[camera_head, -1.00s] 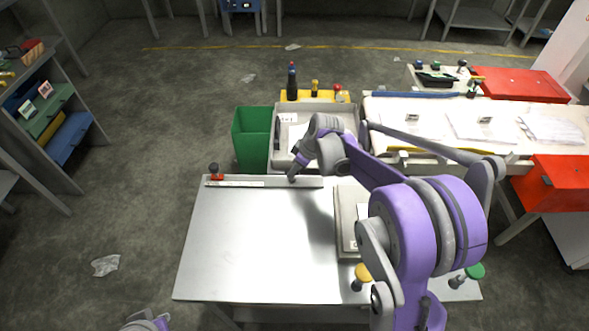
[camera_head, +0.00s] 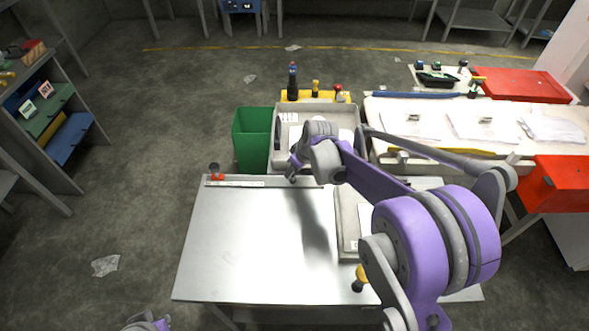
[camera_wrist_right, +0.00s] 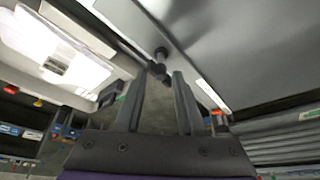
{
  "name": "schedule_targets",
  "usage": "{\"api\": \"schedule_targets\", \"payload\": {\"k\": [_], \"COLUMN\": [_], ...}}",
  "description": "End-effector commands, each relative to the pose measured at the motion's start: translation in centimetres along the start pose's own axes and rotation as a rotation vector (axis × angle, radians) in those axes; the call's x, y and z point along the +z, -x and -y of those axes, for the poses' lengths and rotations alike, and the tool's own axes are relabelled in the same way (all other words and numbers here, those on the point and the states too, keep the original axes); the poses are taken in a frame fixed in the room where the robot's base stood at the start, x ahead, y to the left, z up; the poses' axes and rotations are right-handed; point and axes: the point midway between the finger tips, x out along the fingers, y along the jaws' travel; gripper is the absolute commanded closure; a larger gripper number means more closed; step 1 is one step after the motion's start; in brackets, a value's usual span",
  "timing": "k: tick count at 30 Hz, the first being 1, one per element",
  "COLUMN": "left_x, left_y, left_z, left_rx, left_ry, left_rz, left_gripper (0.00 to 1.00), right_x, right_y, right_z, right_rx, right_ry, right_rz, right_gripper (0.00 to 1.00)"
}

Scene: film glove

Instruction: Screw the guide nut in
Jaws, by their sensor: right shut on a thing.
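A pale guide strip (camera_head: 250,182) lies along the far edge of the metal table. A knob with a dark top and red base (camera_head: 215,172) stands at its left end. My right gripper (camera_head: 292,178) is low over the strip's right end. In the right wrist view, a small dark knob-like piece (camera_wrist_right: 160,55), apparently the guide nut, is at the tips of my right gripper (camera_wrist_right: 160,75), which is shut on it. The nut is hidden in the head view, and its seating cannot be made out. Only a bit of my left arm shows at the bottom edge.
A grey tray (camera_head: 345,109) and a green bin (camera_head: 251,140) stand beyond the table. A shallow box (camera_head: 346,225) and a yellow knob (camera_head: 360,278) are on the table's right side. The metal tabletop (camera_head: 245,250) is clear at left and middle.

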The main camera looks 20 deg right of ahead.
Motion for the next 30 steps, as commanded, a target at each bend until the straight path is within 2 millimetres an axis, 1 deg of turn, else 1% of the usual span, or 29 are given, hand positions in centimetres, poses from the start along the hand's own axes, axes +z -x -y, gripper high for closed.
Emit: {"api": "schedule_targets", "payload": {"k": [2,3,4,11,14,17,24,27,30], "left_x": [0.0,0.0,0.0,0.0,0.0,-0.1,-0.4,-0.5,-0.6], "left_y": [0.0,0.0,0.0,0.0,0.0,0.2,0.6,0.7,0.8], "left_z": [0.0,0.0,0.0,0.0,0.0,0.0,0.0,0.0,0.0], "left_rx": [0.0,0.0,0.0,0.0,0.0,0.0,0.0,0.0,0.0], "left_ry": [0.0,0.0,0.0,0.0,0.0,0.0,0.0,0.0,0.0], "left_rz": [0.0,0.0,0.0,0.0,0.0,-0.001,-0.003,-0.003,-0.004], "left_gripper": [1.0,1.0,1.0,1.0,1.0,1.0,1.0,1.0,1.0], "right_x": [0.0,0.0,0.0,0.0,0.0,0.0,0.0,0.0,0.0], "right_y": [0.0,0.0,0.0,0.0,0.5,1.7,6.7,8.4,9.7], "right_z": [0.0,0.0,0.0,0.0,0.0,0.0,0.0,0.0,0.0], "right_rx": [-0.001,-0.001,-0.001,-0.001,-0.001,0.0,0.0,0.0,-0.001], "right_ry": [-0.006,-0.006,-0.005,-0.003,-0.003,-0.004,-0.003,-0.005,-0.004], "right_rz": [-0.001,-0.001,-0.001,0.0,0.0,0.0,0.0,0.0,0.0], "right_gripper": [1.0,0.54,0.49,0.49,0.49,0.49,0.49,0.49,0.49]}}
